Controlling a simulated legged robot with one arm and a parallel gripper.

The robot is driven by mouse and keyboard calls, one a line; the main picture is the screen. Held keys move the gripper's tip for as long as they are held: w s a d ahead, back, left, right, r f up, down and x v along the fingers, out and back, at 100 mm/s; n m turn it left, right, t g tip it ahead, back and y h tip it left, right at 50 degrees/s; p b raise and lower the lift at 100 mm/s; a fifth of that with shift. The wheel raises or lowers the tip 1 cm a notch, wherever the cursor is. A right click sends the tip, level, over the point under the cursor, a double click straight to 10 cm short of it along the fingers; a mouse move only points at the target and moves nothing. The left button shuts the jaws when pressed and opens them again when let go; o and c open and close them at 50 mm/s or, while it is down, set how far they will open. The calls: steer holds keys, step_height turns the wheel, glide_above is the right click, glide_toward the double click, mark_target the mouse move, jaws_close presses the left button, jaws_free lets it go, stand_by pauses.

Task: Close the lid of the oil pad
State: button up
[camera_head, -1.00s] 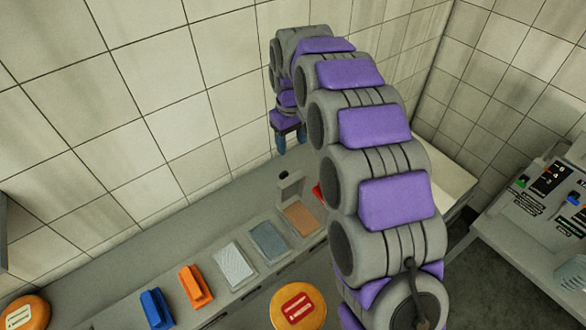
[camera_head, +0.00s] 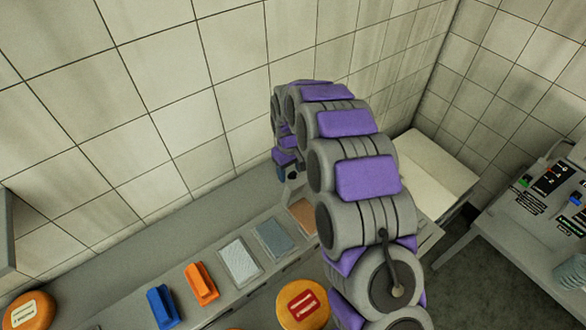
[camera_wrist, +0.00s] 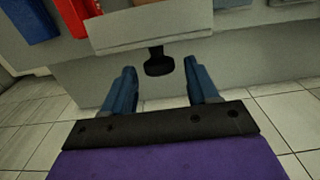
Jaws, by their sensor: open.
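The oil pad appears to be the brownish pad (camera_head: 303,214) on the counter, partly hidden by my arm in the head view. Its grey lid (camera_head: 296,188) stands raised beside it, and the lid's pale panel fills the top middle of the wrist view (camera_wrist: 150,28). A black knob (camera_wrist: 158,64) sticks out from the lid. My gripper (camera_wrist: 160,76) is open, with one blue finger on each side of the knob. Both fingers look apart from the knob. In the head view my gripper (camera_head: 283,174) is mostly hidden, close beside the knob.
A grey pad (camera_head: 275,238), a pale pad (camera_head: 241,261), an orange block (camera_head: 201,283) and a blue block (camera_head: 163,305) line the counter. Red (camera_wrist: 80,14) and blue (camera_wrist: 30,18) items show past the lid. The tiled wall is behind.

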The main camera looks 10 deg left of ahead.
steer(key=shift+a, duration=1)
steer(key=shift+s, duration=0.1)
steer(key=shift+c, duration=0.9)
steer(key=d, duration=0.3)
steer(key=shift+d+r, duration=0.1)
steer(key=shift+r, duration=0.15)
steer(key=c, duration=0.4)
steer(key=shift+d+r, duration=0.1)
steer(key=shift+d, duration=0.1)
steer(key=shift+c, duration=0.9)
steer(key=shift+a, duration=0.55)
steer(key=c, duration=0.3)
steer(key=shift+w+a+f, duration=0.2)
steer(key=shift+a+f, duration=0.15)
steer(key=shift+a, duration=0.25)
jaws_close()
steer(key=shift+s+d+r, duration=0.15)
steer(key=shift+d+r, duration=0.05)
steer(key=shift+d, duration=0.6)
steer(key=shift+a+f, duration=0.1)
steer(key=shift+a, duration=0.65)
steer(key=shift+o, duration=0.3)
jaws_free()
steer(key=o, duration=0.7)
steer(key=shift+d, duration=0.65)
steer(key=o, duration=0.3)
steer(key=shift+a, duration=0.15)
step_height(320, 180, up, 17)
steer(key=b, duration=0.1)
steer(key=shift+a, duration=0.3)
